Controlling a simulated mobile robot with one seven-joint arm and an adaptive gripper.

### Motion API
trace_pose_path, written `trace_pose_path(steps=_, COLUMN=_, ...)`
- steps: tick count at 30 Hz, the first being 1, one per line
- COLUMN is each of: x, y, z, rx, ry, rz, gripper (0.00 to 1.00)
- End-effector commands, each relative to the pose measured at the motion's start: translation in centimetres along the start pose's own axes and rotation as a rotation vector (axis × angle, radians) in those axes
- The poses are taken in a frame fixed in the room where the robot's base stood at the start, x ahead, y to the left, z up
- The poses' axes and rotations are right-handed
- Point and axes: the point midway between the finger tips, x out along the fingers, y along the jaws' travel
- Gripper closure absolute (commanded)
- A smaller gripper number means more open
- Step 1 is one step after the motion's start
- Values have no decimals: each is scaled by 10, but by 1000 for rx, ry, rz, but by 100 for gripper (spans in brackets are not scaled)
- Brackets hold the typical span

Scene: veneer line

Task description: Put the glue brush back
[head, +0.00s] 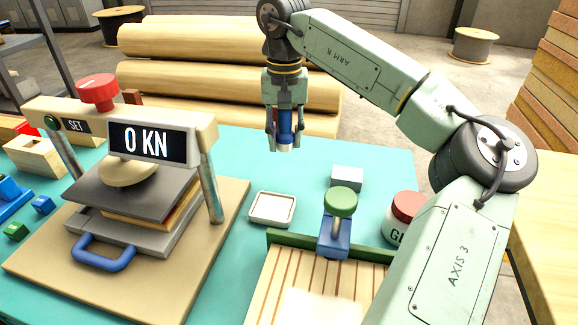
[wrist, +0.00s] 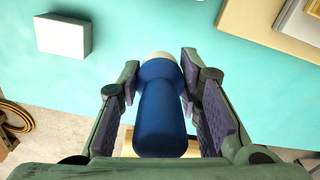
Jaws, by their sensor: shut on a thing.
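My gripper (head: 285,138) is shut on the glue brush (head: 285,121), a blue handle with a pale end. It hangs roughly upright, pale end down, above the back part of the teal table. In the wrist view the blue handle (wrist: 161,108) sits between both fingers, with its pale end (wrist: 159,57) pointing away from me. A small shallow tray (head: 272,209) with a pale rim lies on the table nearer the camera, apart from the brush; it looks empty. A glue jar (head: 404,217) with a red-brown lid stands at right, partly hidden by my arm.
A press (head: 150,142) reading 0 KN stands on a wooden board at left. A grey block (head: 347,178), also in the wrist view (wrist: 62,36), lies right of the tray. A green-knobbed clamp (head: 340,203) stands on a slatted panel (head: 275,284) in front. Logs lie behind the table.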

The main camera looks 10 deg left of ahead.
Motion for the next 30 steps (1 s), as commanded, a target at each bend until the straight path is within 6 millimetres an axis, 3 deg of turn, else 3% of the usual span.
trace_pose_path(steps=6, x=40, y=0, z=1, rx=-1, ry=-3, rz=-1, gripper=96)
trace_pose_path(steps=19, x=86, y=0, z=1, rx=0, ry=-2, rz=-2, gripper=96)
trace_pose_path(steps=30, x=94, y=0, z=1, rx=0, ry=0, rz=-1, gripper=96)
